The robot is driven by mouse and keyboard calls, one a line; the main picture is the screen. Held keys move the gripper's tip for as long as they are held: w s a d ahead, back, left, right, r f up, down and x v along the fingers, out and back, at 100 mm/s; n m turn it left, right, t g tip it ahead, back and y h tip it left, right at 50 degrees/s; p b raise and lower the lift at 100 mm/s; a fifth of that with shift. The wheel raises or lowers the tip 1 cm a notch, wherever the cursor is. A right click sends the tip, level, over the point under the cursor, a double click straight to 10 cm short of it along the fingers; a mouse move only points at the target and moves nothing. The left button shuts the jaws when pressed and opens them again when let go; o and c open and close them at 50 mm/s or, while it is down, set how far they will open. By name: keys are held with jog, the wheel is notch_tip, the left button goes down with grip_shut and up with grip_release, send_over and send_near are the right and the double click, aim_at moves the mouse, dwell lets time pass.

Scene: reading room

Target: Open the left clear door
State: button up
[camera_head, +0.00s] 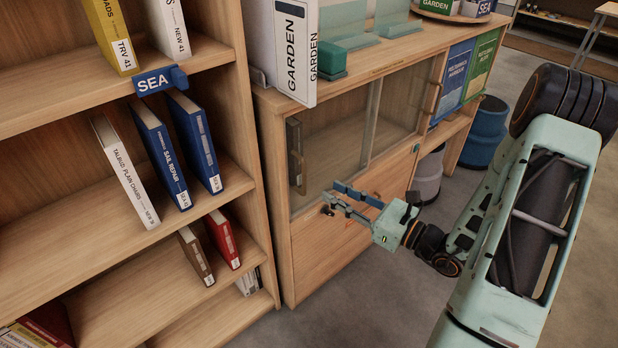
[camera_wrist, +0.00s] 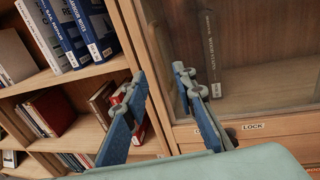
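The left clear door (camera_head: 335,135) is a glass pane in the upper front of a wooden cabinet and looks closed. My gripper (camera_head: 332,193) is open and empty, in front of the lower part of the door and right of the handle.
An open bookshelf (camera_head: 225,110) stands close on the left, with several books. A "LOCK" label (camera_wrist: 253,126) is on the wood below the glass. A white GARDEN binder (camera_head: 290,50) stands on the cabinet top. The front floor (camera_head: 370,300) is clear.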

aim_at(304, 191)
jog(key=b+x, duration=0.1)
jog(key=x, duration=0.9)
jog(key=shift+w+a+b, duration=0.15)
jog(key=shift+a+b, duration=0.05)
jog(key=shift+b, duration=0.1)
jog(key=shift+c, duration=0.2)
grip_shut()
